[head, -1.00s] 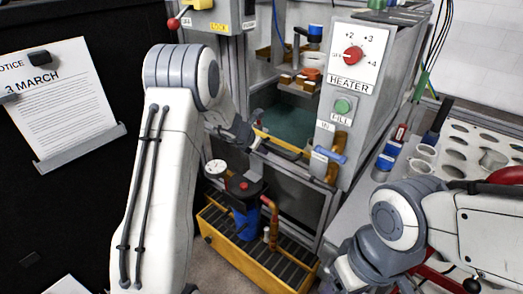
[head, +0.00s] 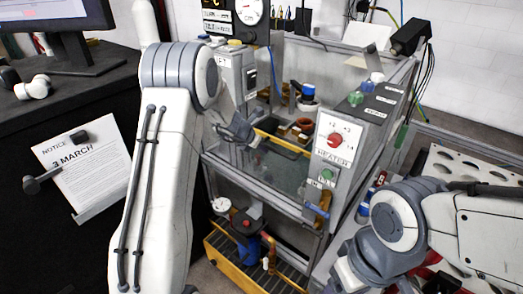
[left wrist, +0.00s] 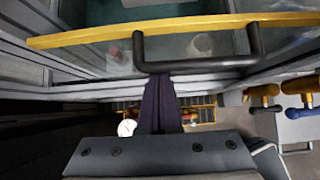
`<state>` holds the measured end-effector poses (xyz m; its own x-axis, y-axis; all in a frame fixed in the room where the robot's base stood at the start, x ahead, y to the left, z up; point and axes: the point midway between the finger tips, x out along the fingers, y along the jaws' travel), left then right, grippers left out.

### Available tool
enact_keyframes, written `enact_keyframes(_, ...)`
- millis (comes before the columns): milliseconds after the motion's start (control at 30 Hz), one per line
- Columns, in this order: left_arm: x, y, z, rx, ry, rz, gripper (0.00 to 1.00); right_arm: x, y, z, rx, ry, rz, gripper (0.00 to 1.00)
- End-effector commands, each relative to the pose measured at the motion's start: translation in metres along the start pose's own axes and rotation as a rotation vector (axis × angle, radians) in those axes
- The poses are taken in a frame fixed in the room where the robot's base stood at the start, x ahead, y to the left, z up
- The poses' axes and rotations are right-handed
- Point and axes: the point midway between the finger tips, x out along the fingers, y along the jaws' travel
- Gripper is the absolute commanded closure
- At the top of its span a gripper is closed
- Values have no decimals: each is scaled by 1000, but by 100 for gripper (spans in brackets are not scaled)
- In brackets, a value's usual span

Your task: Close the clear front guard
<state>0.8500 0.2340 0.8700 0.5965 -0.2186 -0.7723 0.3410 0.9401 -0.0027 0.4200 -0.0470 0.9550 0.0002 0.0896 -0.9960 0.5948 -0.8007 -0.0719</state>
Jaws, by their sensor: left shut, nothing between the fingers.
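The clear front guard shows in the left wrist view as a see-through panel with a yellow edge bar (left wrist: 190,26) and a black handle (left wrist: 200,65) just below the bar. In the head view the yellow edge (head: 282,143) crosses the machine's front beside my left gripper (head: 246,136), with the space above it open. My left gripper's fingers (left wrist: 160,88) are shut and empty. Their tips are at the left end of the handle; whether they touch it I cannot tell. My right arm is at the lower right of the head view, its gripper out of frame.
The heater panel (head: 337,142) stands right of the opening, with a blue-handled valve (head: 317,211) below. A yellow tray (head: 232,272) with a blue filter (head: 247,247) is underneath. A control box (head: 238,75) is close to my left wrist. A holed rack (head: 470,170) stands at right.

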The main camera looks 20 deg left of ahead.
Motion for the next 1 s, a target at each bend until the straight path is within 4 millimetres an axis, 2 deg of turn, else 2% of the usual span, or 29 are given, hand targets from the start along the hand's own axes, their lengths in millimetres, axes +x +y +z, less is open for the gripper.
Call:
enact_keyframes(33, -23, 1, 22, 3, -8, 3, 100, -27, -2, -1, 0, 0, 0, 31)
enact_keyframes(100, -36, 1, 33, 3, -8, 3, 100, -43, -3, -2, 0, 0, 0, 31)
enact_keyframes(400, -77, 0, 67, 2, -8, 2, 100, -93, -7, -5, 0, 0, 0, 31)
enact_keyframes(633, -90, 0, 77, 2, -7, 2, 100, -108, -8, -6, 0, 0, 0, 31)
enact_keyframes(1000, -93, 1, 81, 2, -12, 3, 100, -110, -8, -6, 0, 0, 0, 31)
